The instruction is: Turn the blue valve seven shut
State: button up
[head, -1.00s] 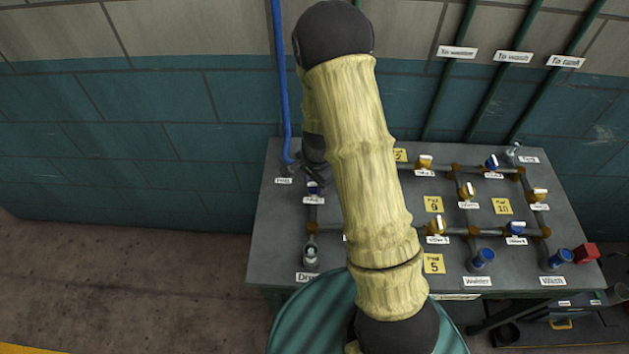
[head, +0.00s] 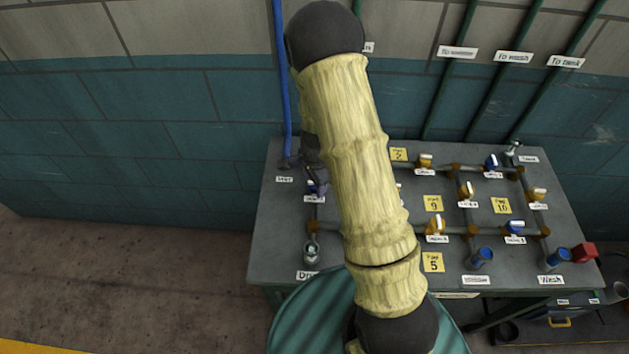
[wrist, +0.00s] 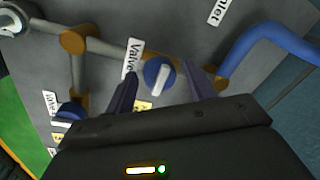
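In the wrist view a round blue valve (wrist: 158,74) with a white bar handle sits on the pipe between my fingers. Its handle points roughly across the pipe. A label reading "Valve" (wrist: 133,60) stands beside it; its number is hidden by a finger. My gripper (wrist: 161,76) is open, with one dark finger on each side of the valve; I cannot tell whether either touches it. In the head view this valve (head: 317,188) shows as a small blue piece at the bench's left, and my arm mostly hides the gripper.
Another blue valve (wrist: 70,112) lies at lower left in the wrist view. A blue pipe (wrist: 262,45) rises near the inlet label.

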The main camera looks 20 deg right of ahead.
dwell(0.3)
notch_tip(320, 180, up, 17)
jog(key=s, duration=0.1)
jog(key=shift+s+d+r, duration=0.15)
jog(key=shift+d, duration=0.05)
dwell(0.3)
dwell(0.4)
jog(key=s+r+n+t, duration=0.1)
jog(key=s+r+n, duration=0.1)
jog(key=s+n, duration=1.1)
jog(key=shift+n+t, duration=0.3)
jog(key=shift+n, duration=0.7)
